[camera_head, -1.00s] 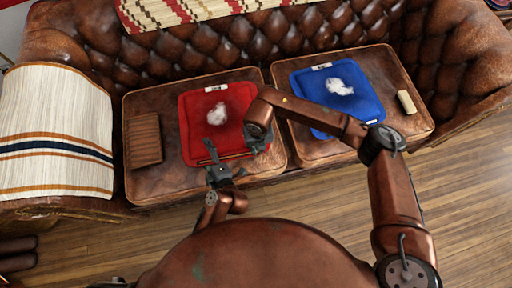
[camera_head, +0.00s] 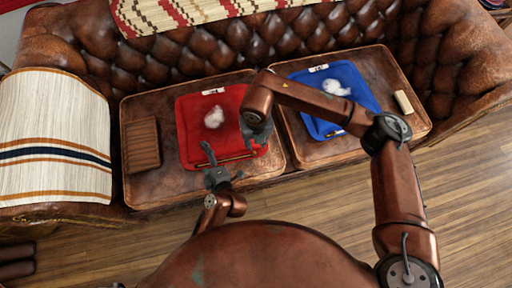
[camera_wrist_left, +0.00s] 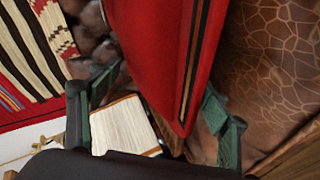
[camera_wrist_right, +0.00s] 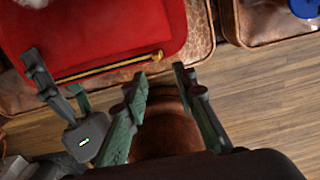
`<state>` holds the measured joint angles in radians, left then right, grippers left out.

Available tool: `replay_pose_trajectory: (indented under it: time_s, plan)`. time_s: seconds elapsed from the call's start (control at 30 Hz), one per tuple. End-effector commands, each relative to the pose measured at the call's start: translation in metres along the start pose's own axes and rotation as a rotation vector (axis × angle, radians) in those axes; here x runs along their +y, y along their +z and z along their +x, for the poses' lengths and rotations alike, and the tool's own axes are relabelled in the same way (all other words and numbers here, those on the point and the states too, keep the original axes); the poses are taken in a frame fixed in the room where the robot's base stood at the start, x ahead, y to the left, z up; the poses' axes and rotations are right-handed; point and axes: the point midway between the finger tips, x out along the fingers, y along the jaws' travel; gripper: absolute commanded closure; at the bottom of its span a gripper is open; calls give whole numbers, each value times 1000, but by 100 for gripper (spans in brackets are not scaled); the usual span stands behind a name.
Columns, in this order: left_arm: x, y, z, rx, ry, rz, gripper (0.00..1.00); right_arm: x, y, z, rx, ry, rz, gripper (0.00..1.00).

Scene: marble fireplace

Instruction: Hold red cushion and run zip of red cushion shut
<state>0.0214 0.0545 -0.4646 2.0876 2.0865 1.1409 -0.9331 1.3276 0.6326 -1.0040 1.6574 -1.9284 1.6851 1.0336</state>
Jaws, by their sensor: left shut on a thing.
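The red cushion (camera_head: 235,105) lies on the left sofa seat, with a white fluffy patch (camera_head: 214,117) on it. Its zip (camera_head: 232,159) runs along the front edge as a dark and gold line, also seen in the right wrist view (camera_wrist_right: 110,67) and left wrist view (camera_wrist_left: 190,60). My left gripper (camera_head: 212,165) is shut on the cushion's front left corner area, the red cloth between its fingers in the left wrist view (camera_wrist_left: 163,82). My right gripper (camera_head: 255,133) is open by the zip's right end; its fingers (camera_wrist_right: 160,75) are apart and empty in the right wrist view.
A blue cushion (camera_head: 355,85) with white fluff (camera_head: 335,88) lies on the right seat. A brown ribbed block (camera_head: 141,144) sits left of the red cushion, and a pale block (camera_head: 403,101) lies far right. A striped throw (camera_head: 50,135) covers the left armrest.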

Motion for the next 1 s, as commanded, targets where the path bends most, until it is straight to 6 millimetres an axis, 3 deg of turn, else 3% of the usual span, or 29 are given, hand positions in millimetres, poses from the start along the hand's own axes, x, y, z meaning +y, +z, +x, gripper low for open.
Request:
replay_pose_trajectory:
  time_s: [0.1, 0.3, 0.7, 0.73, 1.0]
  plan:
    - [-5, 0, 0, 2, -9, 8, 71, 0, 0, -19, -1, -1, 0, 75]
    - [-5, 0, 0, 2, -9, 8, 71, 0, 0, -36, 0, 0, 0, 75]
    - [-5, 0, 0, 0, -9, 8, 71, 0, 0, -38, 1, 0, 0, 75]
    - [-5, 0, 0, 0, -9, 8, 27, 0, 0, -38, 1, 0, 0, 75]
    - [-2, 0, 0, -1, -4, 3, 9, 0, 0, -38, 1, 0, 0, 75]
